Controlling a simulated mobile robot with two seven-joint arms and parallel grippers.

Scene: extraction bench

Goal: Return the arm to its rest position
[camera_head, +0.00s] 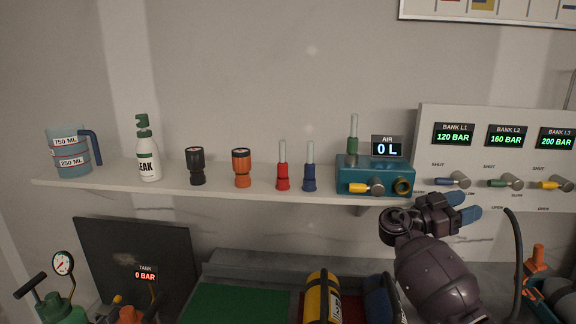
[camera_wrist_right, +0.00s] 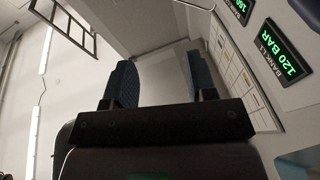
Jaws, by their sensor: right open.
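My right gripper (camera_head: 463,207) is raised in front of the lower left part of the bank panel, to the right of the teal air box. Its blue-tipped fingers are apart and hold nothing. In the right wrist view the two dark fingers (camera_wrist_right: 158,85) stand open with a wide gap and only wall and ceiling behind them. My right arm (camera_head: 437,275) comes up from the lower right. My left gripper is not in view.
A white shelf (camera_head: 110,184) holds a jug (camera_head: 68,155), a leak bottle (camera_head: 148,150), several fittings and the air box (camera_head: 370,172). The bank panel (camera_head: 430,140) has levers at right. Yellow and blue cylinders (camera_head: 314,298) lie below. A hose (camera_head: 517,250) hangs right of my arm.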

